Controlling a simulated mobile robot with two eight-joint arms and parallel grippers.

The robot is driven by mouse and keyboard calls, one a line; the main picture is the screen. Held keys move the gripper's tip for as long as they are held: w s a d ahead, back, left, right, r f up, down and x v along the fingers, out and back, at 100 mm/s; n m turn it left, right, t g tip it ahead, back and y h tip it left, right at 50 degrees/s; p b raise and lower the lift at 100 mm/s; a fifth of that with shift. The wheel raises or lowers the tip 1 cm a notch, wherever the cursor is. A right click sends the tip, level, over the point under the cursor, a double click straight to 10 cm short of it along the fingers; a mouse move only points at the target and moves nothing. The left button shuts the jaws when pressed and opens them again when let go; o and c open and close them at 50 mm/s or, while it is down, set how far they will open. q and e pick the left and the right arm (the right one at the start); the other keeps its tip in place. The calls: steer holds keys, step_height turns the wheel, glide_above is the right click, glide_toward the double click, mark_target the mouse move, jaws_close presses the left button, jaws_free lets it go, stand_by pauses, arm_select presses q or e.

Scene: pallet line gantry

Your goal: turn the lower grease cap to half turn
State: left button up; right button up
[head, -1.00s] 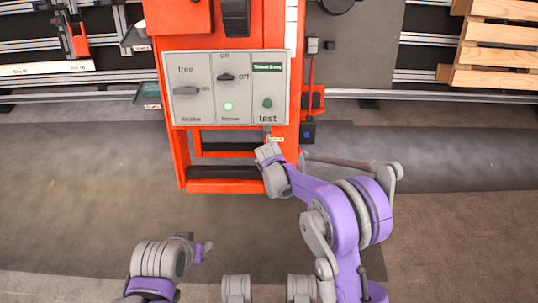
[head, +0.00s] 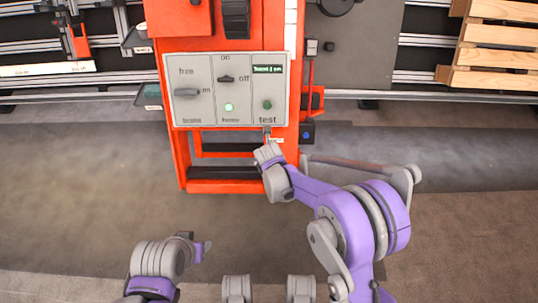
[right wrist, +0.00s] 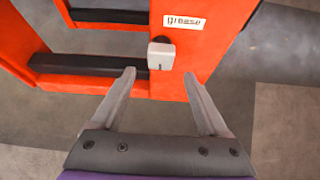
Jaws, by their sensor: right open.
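The lower grease cap (right wrist: 160,56) is a small whitish block on a dark stub, low on the orange machine frame, just below and left of the "grease" label (right wrist: 185,22). A small dark mark shows near its lower edge. My right gripper (right wrist: 159,72) is open, its two fingers on either side of the cap's line, with the cap at or just beyond the fingertips; I see no clear contact. In the head view my right gripper (head: 267,146) is at the panel's lower right corner, largely hiding the cap.
Above the cap is a grey control panel (head: 226,88) with a brake lever (head: 187,92), an on/off switch (head: 227,79), a lit green home light (head: 229,107) and a test button (head: 267,104). A blue-buttoned box (head: 307,134) is close on the right. Floor in front is clear.

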steer(key=p+v, duration=0.1)
steer(key=v, duration=0.5)
steer(key=shift+r, duration=0.1)
